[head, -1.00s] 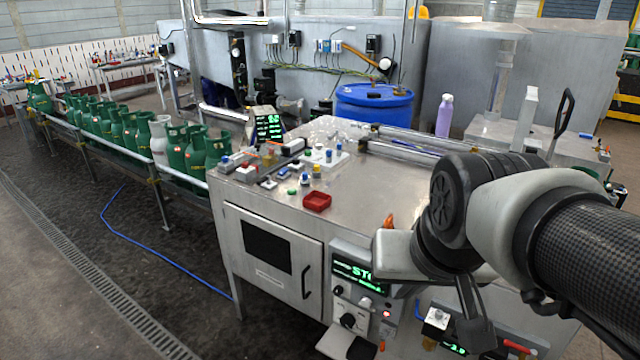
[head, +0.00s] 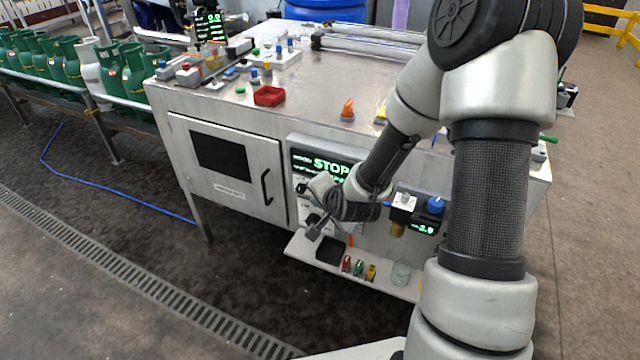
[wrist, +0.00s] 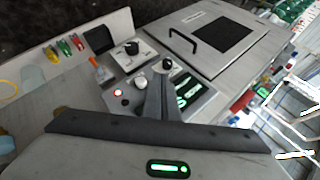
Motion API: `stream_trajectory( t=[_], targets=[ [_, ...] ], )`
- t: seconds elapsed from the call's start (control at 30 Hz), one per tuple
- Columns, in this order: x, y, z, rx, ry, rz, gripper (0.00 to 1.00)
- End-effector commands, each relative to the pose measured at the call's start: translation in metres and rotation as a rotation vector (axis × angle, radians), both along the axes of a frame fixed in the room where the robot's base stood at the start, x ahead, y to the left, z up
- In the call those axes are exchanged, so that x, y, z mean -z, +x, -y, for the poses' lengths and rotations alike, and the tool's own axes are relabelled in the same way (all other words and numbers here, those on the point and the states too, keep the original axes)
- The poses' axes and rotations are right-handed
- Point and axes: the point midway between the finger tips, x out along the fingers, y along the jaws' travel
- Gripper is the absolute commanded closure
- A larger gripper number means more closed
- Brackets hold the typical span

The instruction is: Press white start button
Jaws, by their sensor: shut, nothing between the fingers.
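The control panel on the front of the metal cabinet has a display (head: 332,165) reading STOP in green. In the wrist view, a small white button (wrist: 141,83) sits on this panel between a red-lit button (wrist: 117,92) and the black knob (wrist: 167,64). My gripper (head: 314,232) is in front of the panel and hides most of its controls in the head view. In the wrist view my gripper (wrist: 159,76) is shut and empty, with its tips beside the white button. I cannot tell whether they touch it.
Below is a shelf with several small coloured items and a glass jar (head: 401,273). A cabinet door with a black handle (head: 266,187) is to the left.

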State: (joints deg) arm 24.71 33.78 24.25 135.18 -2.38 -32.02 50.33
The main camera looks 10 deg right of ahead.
Motion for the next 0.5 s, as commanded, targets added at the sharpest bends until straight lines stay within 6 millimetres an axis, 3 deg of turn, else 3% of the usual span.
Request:
stream_trajectory(
  t=[0.03,0.2,0.33,0.5],
  targets=[
    [0.028,0.002,-0.003,0.045,0.069,0.010,1.00],
    [0.076,0.014,-0.011,0.212,0.295,0.089,1.00],
    [0.100,0.017,-0.013,0.339,0.449,0.145,1.00],
    [0.116,0.019,-0.010,0.456,0.581,0.202,1.00]
  ],
)
